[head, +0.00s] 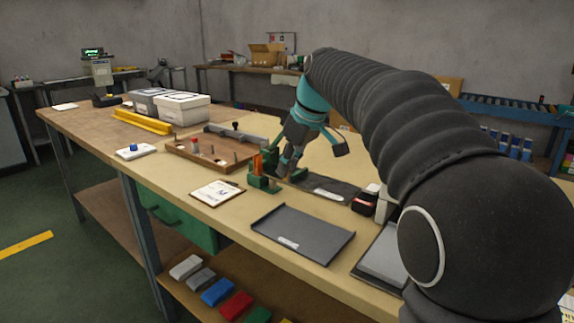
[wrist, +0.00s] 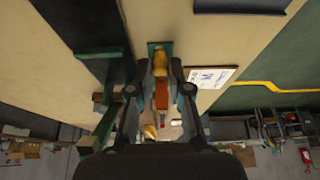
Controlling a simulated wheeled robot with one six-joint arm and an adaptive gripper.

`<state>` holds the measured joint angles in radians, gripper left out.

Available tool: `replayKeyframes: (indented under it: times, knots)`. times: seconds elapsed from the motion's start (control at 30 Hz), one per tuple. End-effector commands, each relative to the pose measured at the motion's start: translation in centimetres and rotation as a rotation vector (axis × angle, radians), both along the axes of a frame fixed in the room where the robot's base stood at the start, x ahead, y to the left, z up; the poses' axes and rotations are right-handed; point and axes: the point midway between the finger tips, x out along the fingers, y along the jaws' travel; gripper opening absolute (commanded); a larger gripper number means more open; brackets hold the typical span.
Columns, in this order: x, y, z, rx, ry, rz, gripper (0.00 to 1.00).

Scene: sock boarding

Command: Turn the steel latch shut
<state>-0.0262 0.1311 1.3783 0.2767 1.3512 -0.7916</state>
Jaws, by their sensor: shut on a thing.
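My gripper (head: 287,168) reaches down to a small green fixture (head: 263,183) on the bench. An upright orange piece (head: 258,164) stands on this fixture, just left of my fingers. In the wrist view my two fingers (wrist: 159,75) stand around yellow-orange and red parts (wrist: 161,95) of the fixture, in line with the gap between them. My gripper is shut on a part there; exactly which part is hard to make out. I cannot clearly tell the steel latch from the parts around it, and my fingers hide some of the fixture.
A dark board (head: 330,188) lies right of the fixture and a grey tray (head: 302,236) in front. A clipboard (head: 217,193) lies to the left. A wooden peg tray (head: 213,158) and lidded boxes (head: 180,108) stand further back. Bare bench shows between them.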

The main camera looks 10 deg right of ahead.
Motion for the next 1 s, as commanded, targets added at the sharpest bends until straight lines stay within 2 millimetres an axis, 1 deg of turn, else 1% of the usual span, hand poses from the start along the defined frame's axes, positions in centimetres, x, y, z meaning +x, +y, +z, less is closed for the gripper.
replayKeyframes:
  times: [0.43,0.47,0.5,0.53,0.87,1.0]
  knots:
    - [0.1,-0.1,0.0,-0.001,-0.001,0.009,0.00]
    - [0.1,-0.1,0.0,-0.001,-0.001,0.008,0.25]
    - [0.1,-0.1,0.0,-0.001,-0.001,0.008,0.35]
    - [0.1,-0.1,0.0,-0.001,-0.001,0.008,0.43]
    - [0.0,-0.1,0.1,0.000,0.000,0.009,0.43]
    - [-0.2,-0.4,1.2,-0.001,-0.004,0.007,0.43]
